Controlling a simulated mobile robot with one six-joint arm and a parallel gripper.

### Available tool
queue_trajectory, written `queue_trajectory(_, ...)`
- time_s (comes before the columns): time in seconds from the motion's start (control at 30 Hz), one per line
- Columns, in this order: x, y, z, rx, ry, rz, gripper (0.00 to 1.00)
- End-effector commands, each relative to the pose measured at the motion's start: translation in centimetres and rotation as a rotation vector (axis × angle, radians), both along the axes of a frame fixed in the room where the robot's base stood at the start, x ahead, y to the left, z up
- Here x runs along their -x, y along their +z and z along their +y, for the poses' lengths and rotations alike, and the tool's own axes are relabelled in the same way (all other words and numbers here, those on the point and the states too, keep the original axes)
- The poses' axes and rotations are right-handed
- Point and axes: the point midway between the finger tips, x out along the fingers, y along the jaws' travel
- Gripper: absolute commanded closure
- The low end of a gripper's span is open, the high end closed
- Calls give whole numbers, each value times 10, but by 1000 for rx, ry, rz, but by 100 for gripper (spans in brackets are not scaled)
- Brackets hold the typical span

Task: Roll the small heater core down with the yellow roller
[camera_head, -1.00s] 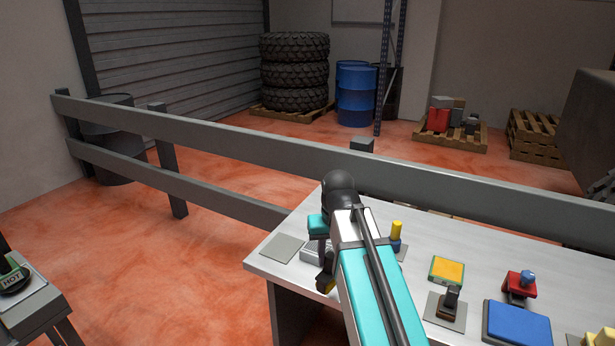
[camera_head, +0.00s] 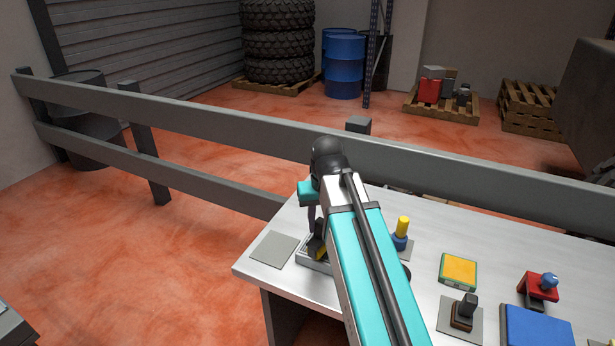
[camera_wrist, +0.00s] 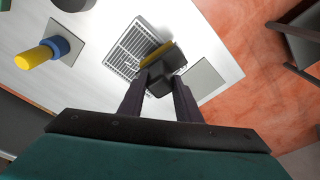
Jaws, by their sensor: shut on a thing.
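The small heater core (camera_wrist: 130,47) is a pale finned grid lying on the bench top. It also shows in the head view (camera_head: 308,262), partly covered by the roller and my arm. My gripper (camera_wrist: 162,82) is shut on the yellow roller (camera_wrist: 157,55), which has a black body and a yellow part. In the head view the roller (camera_head: 318,247) is over the core. In the wrist view the roller overlaps the core's edge; I cannot tell if they touch. The fingertips are partly hidden in the head view.
A bare grey plate (camera_head: 274,248) lies left of the core. To the right stand a yellow-topped blue peg (camera_head: 401,234), a yellow-and-green block (camera_head: 459,270), a black-handled tool (camera_head: 464,311), a red part (camera_head: 539,286) and a blue block (camera_head: 537,329). A rail (camera_head: 440,175) runs behind.

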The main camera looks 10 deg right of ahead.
Motion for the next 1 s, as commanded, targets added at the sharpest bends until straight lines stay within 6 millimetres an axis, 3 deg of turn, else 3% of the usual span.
queue_trajectory(0.57,-5,8,16,0,31,-1,100)
queue_trajectory(1.0,-40,61,17,-1,97,0,100)
